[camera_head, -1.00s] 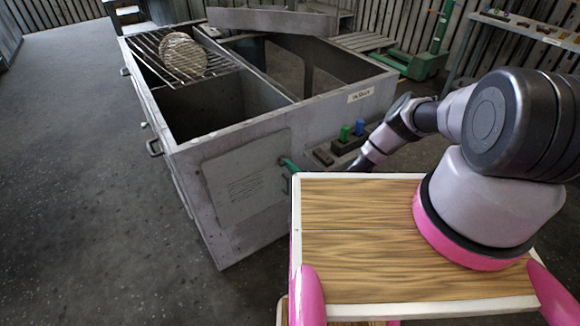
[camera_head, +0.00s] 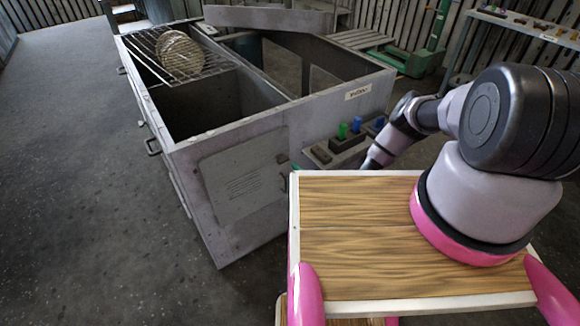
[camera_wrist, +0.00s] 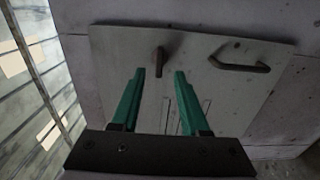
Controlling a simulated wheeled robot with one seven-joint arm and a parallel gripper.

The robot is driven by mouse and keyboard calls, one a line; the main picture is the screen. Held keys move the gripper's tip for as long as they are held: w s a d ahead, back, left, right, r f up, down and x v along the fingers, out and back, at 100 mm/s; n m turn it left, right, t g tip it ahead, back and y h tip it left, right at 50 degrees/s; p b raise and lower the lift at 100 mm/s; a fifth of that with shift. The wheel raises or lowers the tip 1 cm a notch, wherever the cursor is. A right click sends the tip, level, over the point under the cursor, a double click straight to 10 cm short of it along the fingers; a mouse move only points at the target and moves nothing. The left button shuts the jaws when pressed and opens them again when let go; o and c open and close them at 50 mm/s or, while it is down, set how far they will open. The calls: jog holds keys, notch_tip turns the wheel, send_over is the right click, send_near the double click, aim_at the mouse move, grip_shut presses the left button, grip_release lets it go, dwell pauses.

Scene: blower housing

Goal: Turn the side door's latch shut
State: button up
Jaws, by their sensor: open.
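The side door (camera_head: 225,165) is a flat grey panel with a printed label on the near face of the grey housing (camera_head: 200,215). In the wrist view the door (camera_wrist: 110,60) fills the middle, tilted, and lies against the wall around it. Its latch (camera_wrist: 160,58) is a short dark bar that points down in that picture. A bent pull handle (camera_wrist: 238,60) is right of it. My gripper (camera_wrist: 159,74) is open, its green fingers on either side of the latch's lower end in the picture. I cannot tell whether they touch it. In the head view only a bit of green shows.
My wooden top hides most of the gripper in the head view. A ledge with green and blue knobs (camera_head: 350,132) sticks out right of the door. The housing's top is open, with a wire rack (camera_head: 145,45) and a round filter-like piece (camera_head: 180,54). The floor at left is clear.

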jog(key=v, duration=0.5)
dwell(0.3)
jog(key=w+a+r+n+g+y, duration=0.15)
jog(key=w+r+n+y, duration=0.3)
jog(key=r, duration=0.45)
jog(key=w+r+n+g+y, duration=0.3)
jog(key=r+n, duration=0.3)
jog(key=r, duration=0.2)
notch_tip(320, 180, up, 22)
jog(key=s+n+g, duration=0.2)
jog(key=n+g, duration=1)
jog(key=n, duration=0.3)
jog(key=s+d+r+n+t+h, duration=0.4)
jog(key=s+d+r+n+h, duration=0.3)
jog(key=r, duration=0.8)
jog(key=s+d+r+n+t+h, duration=0.4)
jog(key=s+d+r+n+h, duration=0.4)
jog(key=s+d+r, duration=0.6)
jog(key=s+r+n, duration=0.1)
jog(key=n, duration=0.1)
jog(key=shift+s+r+n, duration=0.15)
jog(key=shift+r+n, duration=0.2)
